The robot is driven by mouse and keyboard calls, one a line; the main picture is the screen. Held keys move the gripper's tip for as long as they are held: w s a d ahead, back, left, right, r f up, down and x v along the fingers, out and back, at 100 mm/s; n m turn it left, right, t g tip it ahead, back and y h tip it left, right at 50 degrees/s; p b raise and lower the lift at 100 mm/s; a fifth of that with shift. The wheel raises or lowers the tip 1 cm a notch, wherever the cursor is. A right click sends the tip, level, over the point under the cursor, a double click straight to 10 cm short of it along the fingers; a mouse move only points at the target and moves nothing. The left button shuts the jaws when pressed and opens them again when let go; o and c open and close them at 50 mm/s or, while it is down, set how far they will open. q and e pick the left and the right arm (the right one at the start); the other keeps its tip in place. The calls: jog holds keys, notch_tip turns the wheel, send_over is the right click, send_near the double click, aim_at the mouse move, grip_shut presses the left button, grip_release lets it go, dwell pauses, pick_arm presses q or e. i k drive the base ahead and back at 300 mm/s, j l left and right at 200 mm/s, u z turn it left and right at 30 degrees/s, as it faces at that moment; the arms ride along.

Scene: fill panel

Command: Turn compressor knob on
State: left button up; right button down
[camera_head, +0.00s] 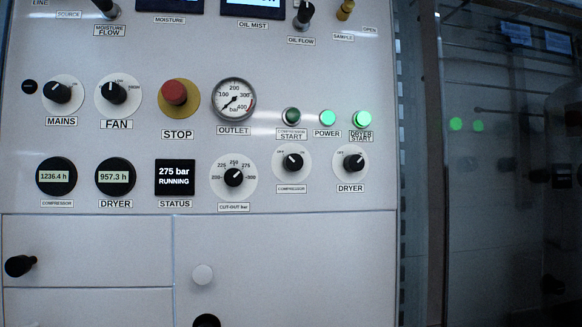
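The compressor knob (292,162) is a black knob on a white round dial marked OFF and ON, right of the cut-out dial. Its pointer tilts up and to the left, toward the OFF mark. The compressor start button (291,115) above it is dark green and unlit. The status display (175,177) reads 275 bar RUNNING. Neither of my grippers shows in the head view.
The dryer knob (353,162) sits just right of the compressor knob, with a lit green dryer start button (362,119) above. The cut-out knob (233,177) is close on the left. The red stop button (175,92) protrudes. A dark glass panel (510,170) stands at right.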

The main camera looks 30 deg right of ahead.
aim_at(293, 162)
jog(key=j+z, duration=0.2)
jog(key=z, duration=0.2)
jog(key=k+j+z, duration=0.1)
jog(key=z, duration=0.35)
